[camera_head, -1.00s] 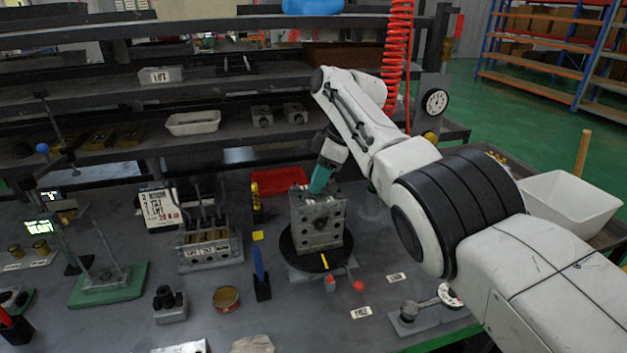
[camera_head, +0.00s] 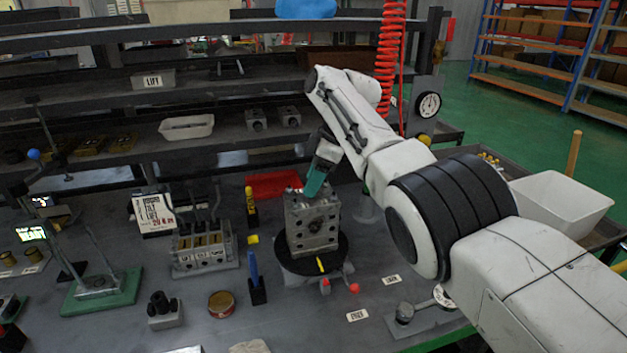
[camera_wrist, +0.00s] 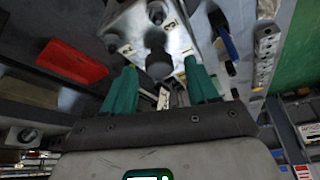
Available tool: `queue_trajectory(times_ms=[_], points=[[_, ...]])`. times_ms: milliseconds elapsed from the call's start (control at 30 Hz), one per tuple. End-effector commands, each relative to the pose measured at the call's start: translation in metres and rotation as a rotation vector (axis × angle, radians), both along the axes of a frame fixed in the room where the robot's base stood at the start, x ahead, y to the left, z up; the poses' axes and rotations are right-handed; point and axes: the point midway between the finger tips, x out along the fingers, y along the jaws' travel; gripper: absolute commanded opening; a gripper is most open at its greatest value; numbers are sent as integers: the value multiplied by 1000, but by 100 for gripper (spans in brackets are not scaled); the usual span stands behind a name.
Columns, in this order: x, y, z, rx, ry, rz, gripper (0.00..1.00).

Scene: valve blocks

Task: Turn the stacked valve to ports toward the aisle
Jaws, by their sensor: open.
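The stacked valve (camera_head: 312,226) is a grey metal block with round ports and bolts on its visible side. It stands upright on a black round turntable (camera_head: 284,262) with a yellow mark at the front edge. My gripper (camera_head: 313,190) has teal fingers and points down at the valve's top from above. In the wrist view, the fingers of my gripper (camera_wrist: 160,64) are apart, with the valve's numbered face (camera_wrist: 178,40) and a dark round fitting (camera_wrist: 158,62) beyond and between them. I cannot tell whether the fingers touch the valve.
A red tray (camera_head: 272,184) lies behind the turntable. A blue-handled tool (camera_head: 254,268) stands left of it; a red knob (camera_head: 353,288) sits at front right. A lever block (camera_head: 205,254) is further left. Shelves (camera_head: 100,150) rise behind.

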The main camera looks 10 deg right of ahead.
Motion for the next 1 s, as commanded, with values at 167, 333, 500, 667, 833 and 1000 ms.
queue_trajectory(times_ms=[167,333,500,667,833,1000], points=[[-3,-11,25,2,-5,-4,59],[-7,-24,57,0,-4,-5,59],[-10,-32,81,-1,-2,-3,59],[-12,-37,90,0,0,-3,59],[-12,-37,92,0,0,-3,59],[-12,-37,92,-1,0,-2,59]])
